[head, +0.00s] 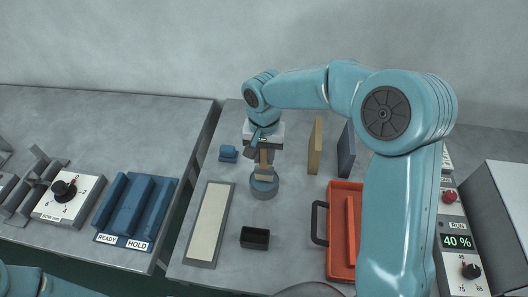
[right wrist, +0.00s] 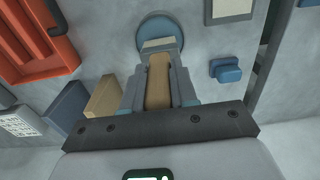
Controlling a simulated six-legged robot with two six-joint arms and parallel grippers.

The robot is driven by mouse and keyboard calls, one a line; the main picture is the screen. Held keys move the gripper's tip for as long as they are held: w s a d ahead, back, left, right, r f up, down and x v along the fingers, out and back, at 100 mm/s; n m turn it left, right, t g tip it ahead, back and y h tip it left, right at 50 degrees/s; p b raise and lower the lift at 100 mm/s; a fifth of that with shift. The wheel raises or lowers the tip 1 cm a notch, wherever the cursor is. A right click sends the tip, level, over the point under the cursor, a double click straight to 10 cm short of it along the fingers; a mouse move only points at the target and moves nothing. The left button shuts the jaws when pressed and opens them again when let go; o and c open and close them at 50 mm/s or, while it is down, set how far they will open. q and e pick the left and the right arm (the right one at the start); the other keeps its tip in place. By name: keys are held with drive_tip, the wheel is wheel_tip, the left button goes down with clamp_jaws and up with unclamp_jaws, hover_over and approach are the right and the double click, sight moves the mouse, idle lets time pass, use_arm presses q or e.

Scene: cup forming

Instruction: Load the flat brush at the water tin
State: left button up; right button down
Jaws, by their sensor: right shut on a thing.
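My right gripper (head: 264,158) points down and is shut on the flat brush (head: 265,157). In the right wrist view, the brush's tan wooden handle (right wrist: 158,82) lies between the fingers, and its pale wide end (right wrist: 157,44) points at the tin. The round blue-grey water tin (head: 264,189) stands right below the gripper; it also shows in the right wrist view (right wrist: 156,22). The brush end overlaps the tin's top in both views. I cannot tell whether it is inside or just above. My left gripper is not in view; only part of my left arm shows.
A blue block (head: 228,154) sits left of the tin. A pale framed panel (head: 209,223) and small black box (head: 255,238) lie nearer. A tan board (head: 315,147) and dark board (head: 346,150) stand behind right. An orange-red tray (head: 341,262) lies right.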

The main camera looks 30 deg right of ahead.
idle(0.3)
drive_tip(key=shift+f+b, duration=0.45)
drive_tip(key=shift+f, duration=0.05)
idle(0.6)
